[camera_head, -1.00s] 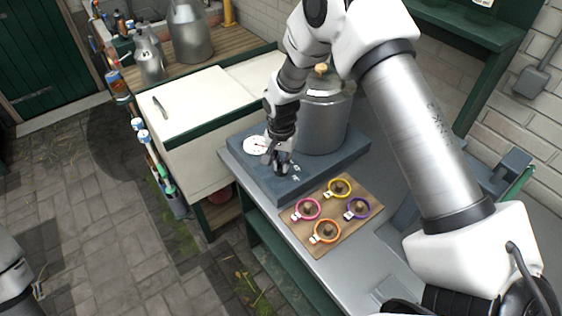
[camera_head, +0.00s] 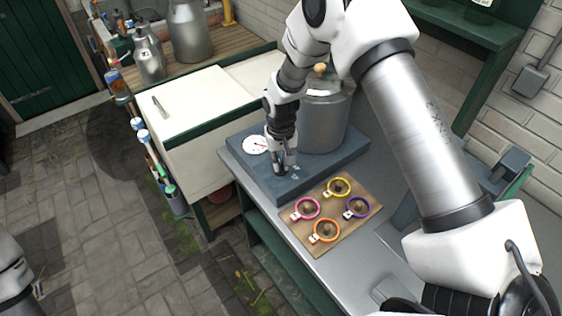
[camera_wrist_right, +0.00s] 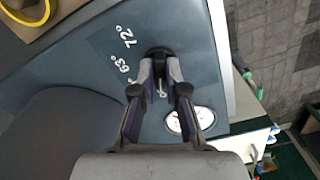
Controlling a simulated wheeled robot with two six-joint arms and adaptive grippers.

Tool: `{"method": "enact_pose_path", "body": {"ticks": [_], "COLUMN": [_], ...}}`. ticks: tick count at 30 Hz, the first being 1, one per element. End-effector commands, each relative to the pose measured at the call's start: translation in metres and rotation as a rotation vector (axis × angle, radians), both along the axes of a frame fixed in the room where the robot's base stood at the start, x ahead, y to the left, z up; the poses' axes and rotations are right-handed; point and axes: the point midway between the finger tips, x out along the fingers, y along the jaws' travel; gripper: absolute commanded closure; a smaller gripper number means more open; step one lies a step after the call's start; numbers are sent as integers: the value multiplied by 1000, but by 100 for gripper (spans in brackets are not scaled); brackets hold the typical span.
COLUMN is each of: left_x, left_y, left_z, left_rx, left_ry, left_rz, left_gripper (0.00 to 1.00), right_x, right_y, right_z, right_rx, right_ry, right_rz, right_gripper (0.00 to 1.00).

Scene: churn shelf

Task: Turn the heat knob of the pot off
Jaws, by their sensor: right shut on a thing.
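The pot (camera_head: 322,122) is a grey metal vessel with a wooden knob on its lid, standing on a blue-grey heater base (camera_head: 345,160). The dark heat knob (camera_wrist_right: 158,51) is on top of the base, beside white printed marks that include 72° and 63° in the right wrist view. My right gripper (camera_head: 280,170) reaches down to the base; in the right wrist view its fingertips (camera_wrist_right: 160,62) are shut on the knob. The fingers hide part of the knob, so its pointing direction is unclear. My left gripper is out of view; only part of that arm shows.
A round white dial (camera_head: 256,145) sits on the base, left of the gripper. A wooden board (camera_head: 318,248) with several coloured rings lies in front of the base. A cream cabinet (camera_head: 195,100) stands to the left. Milk cans (camera_head: 190,35) stand behind.

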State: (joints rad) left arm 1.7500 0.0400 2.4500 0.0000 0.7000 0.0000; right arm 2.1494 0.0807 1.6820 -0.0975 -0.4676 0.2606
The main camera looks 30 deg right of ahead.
Motion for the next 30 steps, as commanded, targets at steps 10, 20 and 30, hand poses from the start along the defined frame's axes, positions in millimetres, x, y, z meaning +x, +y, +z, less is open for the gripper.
{"method": "enact_pose_path", "body": {"ticks": [10, 20, 30], "left_x": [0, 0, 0], "left_y": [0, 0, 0], "left_z": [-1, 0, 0], "left_rx": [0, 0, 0], "left_ry": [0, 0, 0], "left_rz": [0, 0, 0], "left_gripper": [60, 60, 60], "right_x": [-3, -1, 1], "right_y": [0, 0, 0], "right_z": [-4, -1, 49], "right_rx": [0, 0, 0], "right_ry": [8, 3, -2], "right_rz": [4, 3, 3], "right_gripper": [100, 62, 62]}}
